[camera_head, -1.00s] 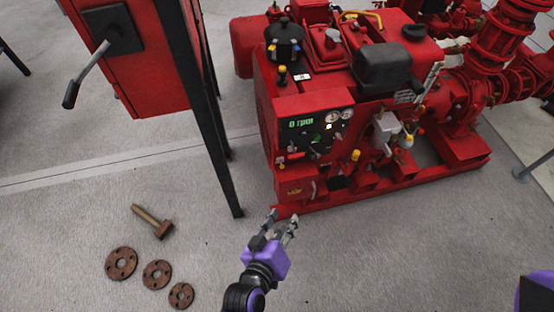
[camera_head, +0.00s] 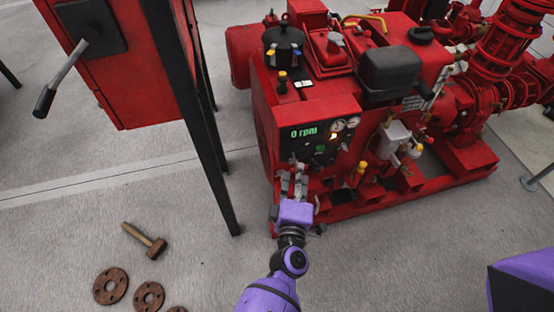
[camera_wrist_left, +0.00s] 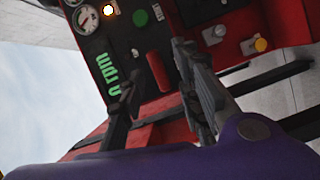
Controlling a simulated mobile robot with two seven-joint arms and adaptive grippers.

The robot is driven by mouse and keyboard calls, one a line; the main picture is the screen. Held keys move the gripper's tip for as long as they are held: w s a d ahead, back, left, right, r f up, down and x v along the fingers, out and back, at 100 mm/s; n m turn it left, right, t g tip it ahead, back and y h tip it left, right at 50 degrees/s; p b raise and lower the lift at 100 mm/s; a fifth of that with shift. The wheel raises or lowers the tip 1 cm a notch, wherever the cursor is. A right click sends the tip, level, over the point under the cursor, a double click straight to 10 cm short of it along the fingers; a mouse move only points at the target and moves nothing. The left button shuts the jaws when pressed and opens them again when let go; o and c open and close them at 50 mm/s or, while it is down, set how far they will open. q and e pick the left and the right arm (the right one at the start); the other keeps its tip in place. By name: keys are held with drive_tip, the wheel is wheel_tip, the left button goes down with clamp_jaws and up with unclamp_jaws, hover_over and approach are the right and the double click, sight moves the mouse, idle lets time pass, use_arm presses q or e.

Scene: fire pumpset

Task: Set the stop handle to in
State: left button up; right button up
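The red pumpset (camera_head: 315,105) has a dark control panel (camera_head: 308,142) with a green "0 rpm" display, which also shows in the left wrist view (camera_wrist_left: 108,74). My left gripper (camera_head: 293,178) is just in front of the panel's lower part. Its fingers are apart, on either side of the handle as seen in the left wrist view (camera_wrist_left: 154,68). Contact cannot be told. In the head view the gripper hides the handle. My right gripper is out of view.
A red cabinet (camera_head: 125,70) with a grey lever (camera_head: 60,78) stands on black legs (camera_head: 210,130) at the left. A hammer (camera_head: 145,240) and rusty flanges (camera_head: 110,286) lie on the floor. Yellow-capped parts (camera_head: 361,167) stick out right of the panel.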

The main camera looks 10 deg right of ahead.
use_arm(q)
drive_tip(key=shift+w+d, duration=0.2)
drive_tip(key=shift+w, duration=0.4)
clamp_jaws()
